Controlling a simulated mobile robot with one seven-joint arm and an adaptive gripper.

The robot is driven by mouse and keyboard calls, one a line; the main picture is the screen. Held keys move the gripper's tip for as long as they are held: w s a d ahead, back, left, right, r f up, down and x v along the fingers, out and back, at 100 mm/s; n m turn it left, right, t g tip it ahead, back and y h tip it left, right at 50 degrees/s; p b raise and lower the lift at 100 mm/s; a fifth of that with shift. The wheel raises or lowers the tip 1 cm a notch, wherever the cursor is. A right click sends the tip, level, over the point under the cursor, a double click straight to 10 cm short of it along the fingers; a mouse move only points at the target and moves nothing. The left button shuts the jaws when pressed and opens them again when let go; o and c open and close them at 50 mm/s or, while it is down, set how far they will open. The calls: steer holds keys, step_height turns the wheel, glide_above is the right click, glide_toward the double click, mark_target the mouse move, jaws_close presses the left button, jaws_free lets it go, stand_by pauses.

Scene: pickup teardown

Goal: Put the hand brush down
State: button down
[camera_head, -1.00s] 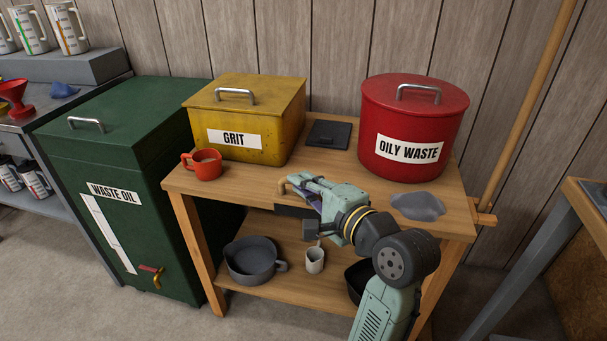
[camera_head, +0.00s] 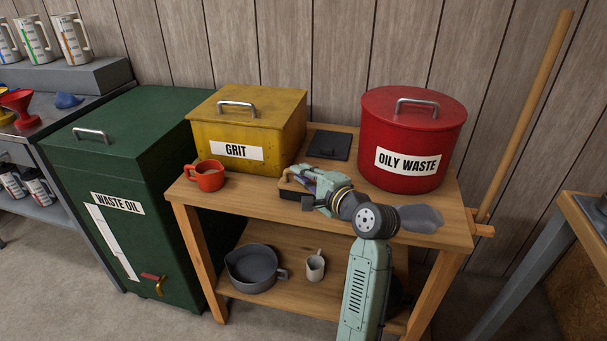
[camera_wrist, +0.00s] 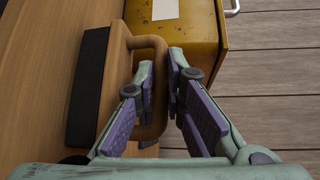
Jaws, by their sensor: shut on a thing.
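The hand brush shows a tan wooden back and looped handle with a strip of black bristles (camera_wrist: 88,90) in the wrist view. My gripper (camera_wrist: 160,72) is shut on the brush handle, which passes between the purple-padded fingers. In the head view the brush (camera_head: 290,192) is at the front of the wooden bench top (camera_head: 245,197), just in front of the grit bin. My gripper (camera_head: 304,178) partly covers it there. I cannot tell whether the bristles touch the bench top or hang slightly above it.
The yellow grit bin (camera_head: 275,132) stands behind the brush. An orange mug (camera_head: 206,177) is to the left. The red oily waste bin (camera_head: 414,135) and a grey rag (camera_head: 420,218) are to the right. A dark flat plate (camera_head: 328,145) lies between the bins.

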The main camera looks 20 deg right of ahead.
steer(key=shift+f, duration=0.25)
steer(key=c, duration=1.7)
jaws_free()
steer(key=shift+o, duration=0.2)
steer(key=shift+r, duration=0.1)
